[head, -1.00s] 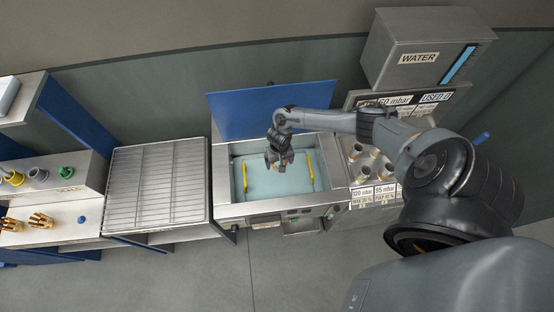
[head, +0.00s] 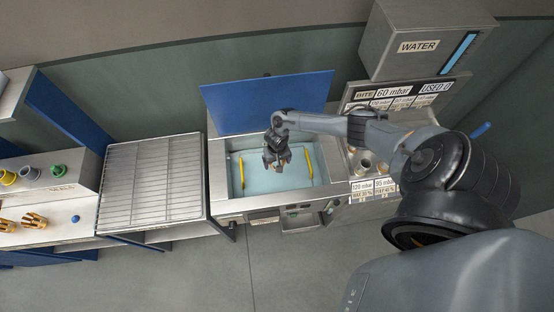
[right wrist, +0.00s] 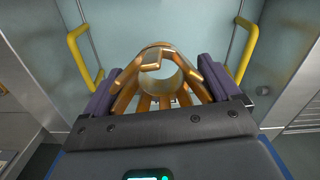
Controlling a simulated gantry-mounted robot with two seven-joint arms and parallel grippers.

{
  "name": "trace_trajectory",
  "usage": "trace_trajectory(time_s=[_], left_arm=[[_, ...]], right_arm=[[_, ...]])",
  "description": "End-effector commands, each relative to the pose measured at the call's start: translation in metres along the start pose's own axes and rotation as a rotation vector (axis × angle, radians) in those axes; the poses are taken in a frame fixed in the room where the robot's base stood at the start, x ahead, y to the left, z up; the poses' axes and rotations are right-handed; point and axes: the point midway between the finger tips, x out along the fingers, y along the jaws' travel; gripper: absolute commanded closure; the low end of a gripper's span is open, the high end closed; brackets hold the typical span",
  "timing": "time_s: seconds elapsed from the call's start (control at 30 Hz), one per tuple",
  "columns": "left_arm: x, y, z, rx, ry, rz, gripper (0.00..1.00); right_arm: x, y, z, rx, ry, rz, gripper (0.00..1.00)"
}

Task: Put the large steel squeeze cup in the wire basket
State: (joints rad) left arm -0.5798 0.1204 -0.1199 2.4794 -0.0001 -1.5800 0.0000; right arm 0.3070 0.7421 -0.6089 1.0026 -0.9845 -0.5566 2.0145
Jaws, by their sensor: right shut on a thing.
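My right gripper (head: 277,163) hangs over the light-blue basin with two yellow handles, near its middle. In the right wrist view the gripper (right wrist: 158,88) is shut on a fingered cup (right wrist: 150,103), which looks copper-orange there, with a round ring and several prongs. Whether it is the large steel cup I cannot tell from its colour. Its height above the basin floor is unclear. A flat wire rack (head: 152,180) lies left of the basin; I cannot make out a separate wire basket. My left gripper is out of view.
The basin (head: 262,181) has yellow handles (head: 309,160) and a raised blue lid (head: 268,103) behind it. Orange fingered cups (head: 34,220) and coloured rings sit at the far left. Steel cylinders stand right of the basin under a WATER box (head: 418,46).

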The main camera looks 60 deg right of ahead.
Motion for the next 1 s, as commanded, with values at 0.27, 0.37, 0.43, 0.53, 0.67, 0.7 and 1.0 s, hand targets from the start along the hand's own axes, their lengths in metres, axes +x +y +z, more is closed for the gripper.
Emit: trace_trajectory(time_s=[0.27,0.37,0.43,0.53,0.67,0.7,1.0], left_arm=[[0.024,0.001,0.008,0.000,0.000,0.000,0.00],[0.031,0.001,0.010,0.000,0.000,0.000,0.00],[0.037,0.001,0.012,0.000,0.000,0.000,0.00],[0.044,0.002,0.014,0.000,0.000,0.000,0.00],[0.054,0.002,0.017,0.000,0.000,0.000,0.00],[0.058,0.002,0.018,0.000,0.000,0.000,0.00],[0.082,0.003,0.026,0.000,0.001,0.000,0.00]], right_arm=[[0.035,-0.001,-0.001,0.000,0.001,-0.002,0.67],[0.046,-0.001,-0.001,0.001,0.000,-0.001,0.67],[0.054,-0.001,-0.001,-0.001,0.000,-0.001,0.67],[0.065,-0.001,-0.001,0.001,0.001,-0.001,0.67],[0.080,-0.002,-0.002,0.000,0.001,-0.002,0.67],[0.084,-0.002,-0.001,0.001,0.001,-0.002,0.67],[0.118,-0.002,-0.002,0.000,0.001,-0.002,0.67]])
